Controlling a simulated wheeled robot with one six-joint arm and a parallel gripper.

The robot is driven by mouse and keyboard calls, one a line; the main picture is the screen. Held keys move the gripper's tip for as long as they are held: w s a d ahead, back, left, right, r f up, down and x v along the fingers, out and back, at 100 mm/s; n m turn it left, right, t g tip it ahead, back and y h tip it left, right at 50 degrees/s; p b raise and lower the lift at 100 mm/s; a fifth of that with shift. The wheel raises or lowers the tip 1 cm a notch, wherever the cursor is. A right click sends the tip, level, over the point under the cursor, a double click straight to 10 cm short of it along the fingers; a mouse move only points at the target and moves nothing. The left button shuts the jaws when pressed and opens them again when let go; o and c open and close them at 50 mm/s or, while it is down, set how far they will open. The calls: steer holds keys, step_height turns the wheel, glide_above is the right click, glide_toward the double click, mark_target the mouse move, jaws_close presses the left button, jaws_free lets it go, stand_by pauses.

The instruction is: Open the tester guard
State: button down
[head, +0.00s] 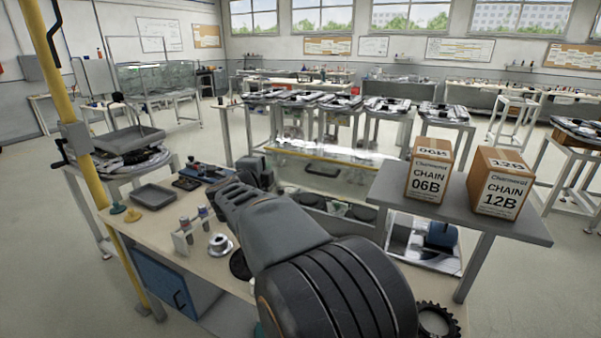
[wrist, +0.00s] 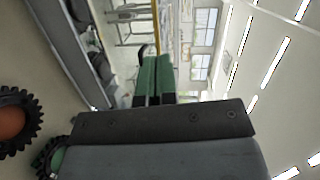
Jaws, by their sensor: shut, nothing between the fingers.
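The tester guard (head: 345,179) appears in the head view as a clear panel with a yellow edge at the back of the bench, behind my arm. A dark handle (head: 322,171) shows on it; the panel seems to be down over the tester, but I cannot tell for sure. My arm reaches from the bottom middle toward the guard's left end, and its fingertips are hidden there. In the wrist view my gripper (wrist: 153,62) shows two green fingers pressed together, with nothing between them. They do not visibly touch the guard.
A grey shelf with boxes marked Chain 06B (head: 429,170) and Chain 12B (head: 500,183) stands to the right. The bench (head: 152,232) holds a grey tray (head: 152,196) and small parts at left. A yellow post (head: 75,125) rises at far left. A toothed sprocket (head: 437,320) lies near the front.

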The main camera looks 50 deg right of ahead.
mark_target(305, 156)
steer(key=d+f+m+g, duration=0.1)
steer(key=d, duration=0.4)
steer(key=w+d+f+m+g+p, duration=0.1)
steer(key=d, duration=0.4)
steer(key=d+f+m+g+h, duration=0.1)
steer(key=d, duration=0.5)
steer(key=shift+w, duration=0.25)
